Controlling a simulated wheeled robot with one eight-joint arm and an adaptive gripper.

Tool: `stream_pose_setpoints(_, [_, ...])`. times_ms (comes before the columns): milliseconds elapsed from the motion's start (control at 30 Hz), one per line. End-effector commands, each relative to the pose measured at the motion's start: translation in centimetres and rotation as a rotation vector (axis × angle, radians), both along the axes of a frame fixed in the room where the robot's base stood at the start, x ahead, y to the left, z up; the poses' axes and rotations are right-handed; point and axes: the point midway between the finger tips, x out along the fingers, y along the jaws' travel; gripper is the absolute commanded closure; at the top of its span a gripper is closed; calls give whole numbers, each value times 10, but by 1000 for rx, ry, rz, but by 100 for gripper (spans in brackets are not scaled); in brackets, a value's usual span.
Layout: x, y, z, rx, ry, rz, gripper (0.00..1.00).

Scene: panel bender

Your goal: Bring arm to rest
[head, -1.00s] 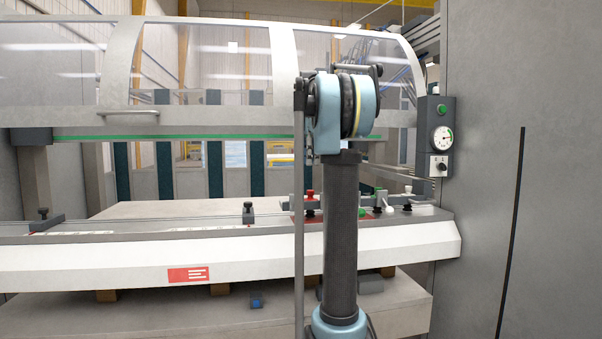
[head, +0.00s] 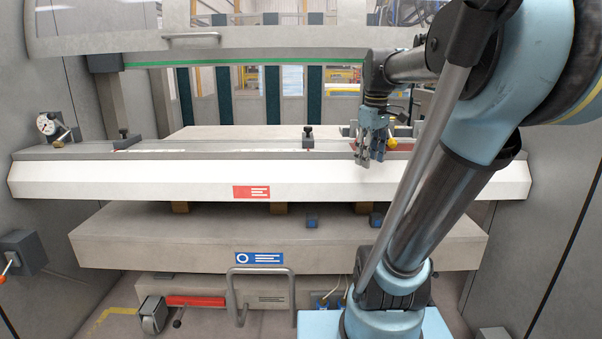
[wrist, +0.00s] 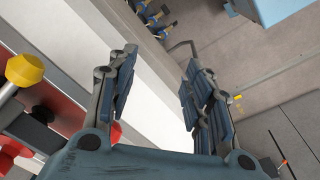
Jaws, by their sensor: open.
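My gripper (head: 371,160) hangs fingers-down in front of the right part of the machine's long white front beam (head: 120,182). In the wrist view my gripper (wrist: 160,68) has its two fingers wide apart, with nothing between them. The pale beam and the floor show past the fingers. My arm reaches from the right side of the head view, across the beam, and bends down at the wrist. I cannot tell exactly how far the fingers are from the beam.
A yellow knob (wrist: 24,70) and red knobs (wrist: 12,158) sit close left of my gripper in the wrist view. A clear guard with a handle (head: 191,37) is above. A gauge (head: 47,124) is at left. Below are a U-shaped handle (head: 262,270) and a red bar (head: 195,300).

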Motion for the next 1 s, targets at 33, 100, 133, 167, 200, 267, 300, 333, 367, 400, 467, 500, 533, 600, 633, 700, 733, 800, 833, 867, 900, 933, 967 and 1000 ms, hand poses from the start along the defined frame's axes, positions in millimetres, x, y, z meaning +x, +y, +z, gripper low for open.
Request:
stream_pose_setpoints(33, [-15, 2, -18, 6, -8, -46, 54])
stream_pose_setpoints(100, [-32, 5, -40, 14, -17, -115, 54])
stream_pose_setpoints(133, [-40, 6, -50, 19, -21, -146, 54])
stream_pose_setpoints(167, [-47, 7, -59, 22, -25, -175, 54])
stream_pose_setpoints(200, [-57, 8, -73, 28, -30, -216, 54])
stream_pose_setpoints(267, [-71, 10, -93, 37, -39, -276, 54])
stream_pose_setpoints(300, [-81, 11, -108, 44, -45, -315, 54])
stream_pose_setpoints(333, [-88, 12, -118, 49, -48, -344, 54])
stream_pose_setpoints(367, [-95, 13, -129, 54, -52, -374, 54])
stream_pose_setpoints(400, [-104, 14, -143, 60, -57, -413, 54])
stream_pose_setpoints(467, [-116, 15, -162, 71, -64, -468, 54])
stream_pose_setpoints(500, [-123, 15, -174, 77, -69, -502, 54])
stream_pose_setpoints(533, [-128, 16, -183, 82, -73, -525, 54])
stream_pose_setpoints(600, [-138, 17, -199, 90, -78, -569, 54])
stream_pose_setpoints(633, [-141, 17, -205, 93, -79, -586, 54])
stream_pose_setpoints(700, [-147, 17, -215, 100, -82, -614, 54])
stream_pose_setpoints(733, [-148, 17, -218, 101, -83, -622, 54])
stream_pose_setpoints(800, [-151, 18, -222, 104, -85, -637, 54])
stream_pose_setpoints(833, [-151, 18, -223, 104, -85, -639, 54])
stream_pose_setpoints(867, [-151, 18, -224, 105, -85, -641, 54])
stream_pose_setpoints(900, [-151, 18, -224, 105, -85, -642, 54])
stream_pose_setpoints(933, [-151, 18, -224, 105, -85, -642, 54])
stream_pose_setpoints(967, [-151, 18, -223, 105, -85, -642, 54])
stream_pose_setpoints(1000, [-151, 18, -223, 105, -85, -641, 54])
